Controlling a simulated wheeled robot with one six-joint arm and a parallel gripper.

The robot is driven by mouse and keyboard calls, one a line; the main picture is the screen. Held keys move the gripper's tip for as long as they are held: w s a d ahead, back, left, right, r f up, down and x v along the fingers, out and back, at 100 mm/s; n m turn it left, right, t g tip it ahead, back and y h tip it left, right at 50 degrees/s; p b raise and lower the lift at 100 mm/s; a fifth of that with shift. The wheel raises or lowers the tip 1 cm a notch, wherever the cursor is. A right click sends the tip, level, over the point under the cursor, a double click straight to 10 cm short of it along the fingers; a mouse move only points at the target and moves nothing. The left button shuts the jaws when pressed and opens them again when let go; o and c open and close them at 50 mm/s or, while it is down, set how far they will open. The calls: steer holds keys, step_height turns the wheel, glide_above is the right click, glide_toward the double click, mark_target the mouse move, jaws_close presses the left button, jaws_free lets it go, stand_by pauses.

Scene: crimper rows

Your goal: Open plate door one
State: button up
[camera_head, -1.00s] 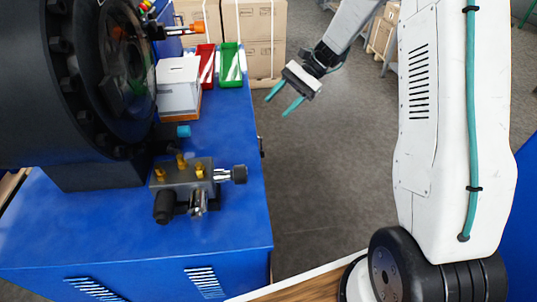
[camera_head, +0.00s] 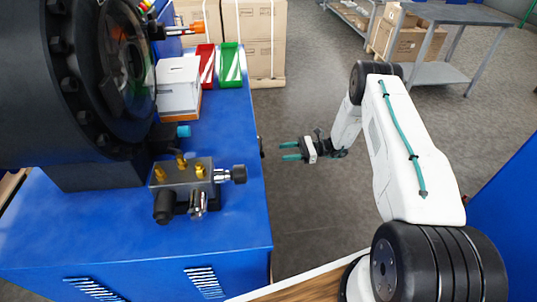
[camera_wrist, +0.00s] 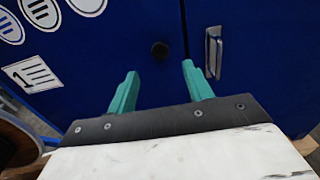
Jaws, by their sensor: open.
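A blue door (camera_wrist: 105,45) of the cabinet fills much of the wrist view, with a white label marked 1 (camera_wrist: 33,75) at its left. The door looks shut.
A silver handle (camera_wrist: 213,52) is on the panel right of the seam. On the cabinet top are a metal valve block (camera_head: 185,178), a white box (camera_head: 178,85), a red bin (camera_head: 205,65) and a green bin (camera_head: 230,65). Grey floor (camera_head: 320,210) is clear below my gripper.

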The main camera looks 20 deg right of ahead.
steer(key=w+a, duration=0.1)
steer(key=a, duration=0.6)
steer(key=shift+w+a, duration=0.25)
steer(key=shift+a, duration=0.05)
steer(key=shift+f, duration=0.1)
steer(key=shift+c, duration=0.3)
steer(key=shift+d, duration=0.1)
jaws_close()
